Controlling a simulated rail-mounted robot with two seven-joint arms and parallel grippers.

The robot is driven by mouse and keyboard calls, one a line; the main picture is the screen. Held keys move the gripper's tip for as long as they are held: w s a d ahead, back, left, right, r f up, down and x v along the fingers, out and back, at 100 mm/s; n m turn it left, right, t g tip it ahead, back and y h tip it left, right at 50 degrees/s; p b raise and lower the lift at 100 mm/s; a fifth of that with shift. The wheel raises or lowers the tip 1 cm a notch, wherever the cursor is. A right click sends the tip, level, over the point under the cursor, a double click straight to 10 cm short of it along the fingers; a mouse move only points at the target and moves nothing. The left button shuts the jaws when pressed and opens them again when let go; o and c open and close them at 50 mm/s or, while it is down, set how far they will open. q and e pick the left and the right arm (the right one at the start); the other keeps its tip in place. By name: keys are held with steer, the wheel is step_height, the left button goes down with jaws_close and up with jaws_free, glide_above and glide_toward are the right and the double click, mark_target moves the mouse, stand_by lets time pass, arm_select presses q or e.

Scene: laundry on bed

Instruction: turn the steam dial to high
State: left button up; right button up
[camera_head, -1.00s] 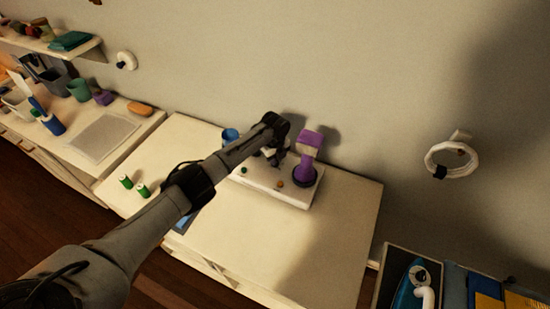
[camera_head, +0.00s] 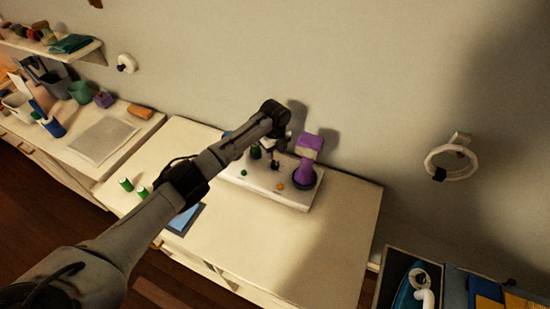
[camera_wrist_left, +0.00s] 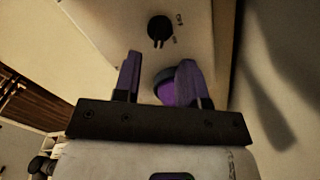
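A white appliance with a flat top (camera_head: 238,172) stands at the back of the pale table. A black dial (camera_wrist_left: 160,28) with small printed marks sits on a pale panel ahead of my left fingers in the left wrist view; the marks are too small to read surely. My left gripper (camera_head: 272,158) hangs over the appliance, left of a purple upright part (camera_head: 308,160) with a dark round base. In the left wrist view the left gripper's fingers (camera_wrist_left: 158,80) are apart, with a purple round thing (camera_wrist_left: 165,92) showing beyond the gap. Contact cannot be told. My right gripper is not in view.
Two green-topped small cylinders (camera_head: 126,184) and a blue flat panel (camera_head: 185,219) are on the table's left. The table's right front (camera_head: 290,245) is clear. The wall (camera_head: 380,110) is close behind.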

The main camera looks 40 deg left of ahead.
mark_target(275, 162)
arm_select(q)
step_height(275, 162, up, 8)
stand_by(0.4)
stand_by(0.3)
